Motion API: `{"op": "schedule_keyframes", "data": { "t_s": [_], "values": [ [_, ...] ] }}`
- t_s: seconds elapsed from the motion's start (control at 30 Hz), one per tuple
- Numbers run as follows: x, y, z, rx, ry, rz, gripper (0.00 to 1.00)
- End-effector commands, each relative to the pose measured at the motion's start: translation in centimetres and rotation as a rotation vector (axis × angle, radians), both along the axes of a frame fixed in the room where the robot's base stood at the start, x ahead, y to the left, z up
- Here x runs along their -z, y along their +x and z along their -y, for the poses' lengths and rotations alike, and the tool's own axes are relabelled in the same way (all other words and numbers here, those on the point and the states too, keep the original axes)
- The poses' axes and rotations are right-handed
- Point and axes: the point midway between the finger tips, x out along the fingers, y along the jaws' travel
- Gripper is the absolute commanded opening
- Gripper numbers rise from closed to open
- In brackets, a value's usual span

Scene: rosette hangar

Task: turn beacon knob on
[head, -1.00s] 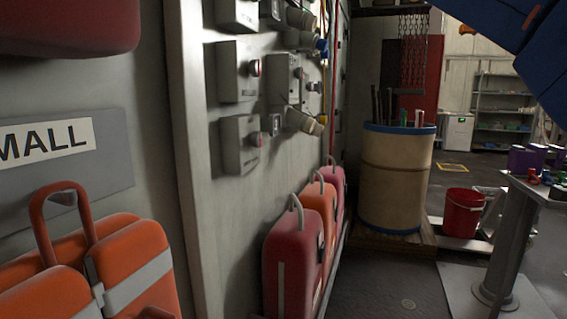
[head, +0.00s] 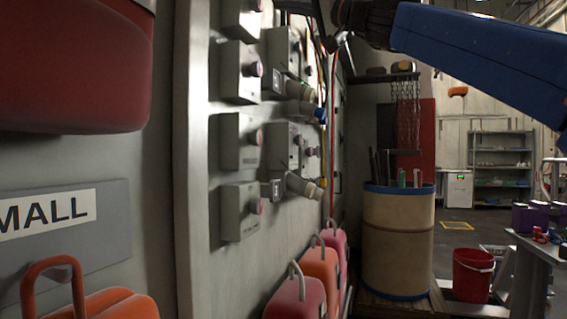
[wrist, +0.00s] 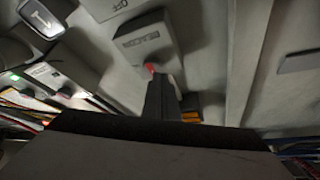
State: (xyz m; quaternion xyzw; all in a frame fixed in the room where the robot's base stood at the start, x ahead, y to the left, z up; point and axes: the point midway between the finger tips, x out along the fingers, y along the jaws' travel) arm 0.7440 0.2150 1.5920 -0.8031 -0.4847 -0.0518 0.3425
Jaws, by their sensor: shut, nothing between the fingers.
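In the wrist view a grey box lettered BEACON (wrist: 143,36) hangs on the wall, with the word OFF beside it. A red knob tip (wrist: 150,68) shows at the end of my gripper (wrist: 157,82). The dark fingers are shut and seem empty. They are at or very near the knob; I cannot tell whether they touch it. The fingers hide most of the knob, so its setting cannot be read. In the head view my arm reaches in from the upper right to the wall, and I cannot tell which box there is the beacon one.
Several grey switch boxes (head: 240,142) and plug sockets (head: 303,187) stick out of the wall. Suitcases (head: 297,300) stand below them. A barrel (head: 398,240) and a red bucket (head: 473,274) are beyond. Cables (wrist: 30,103) run at the left of the wrist view.

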Motion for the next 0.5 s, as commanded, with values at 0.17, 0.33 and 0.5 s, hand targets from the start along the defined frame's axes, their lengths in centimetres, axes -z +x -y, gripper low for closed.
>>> {"op": "schedule_keyframes", "data": {
  "t_s": [0.17, 0.33, 0.5],
  "values": [
    [0.0, 0.0, 0.0, 0.000, 0.000, 0.000, 0.00],
    [0.4, 1.0, 0.6, 0.002, -0.001, -0.002, 0.00],
    [1.1, 2.5, 1.7, 0.002, 0.000, -0.003, 0.00]
  ]
}}
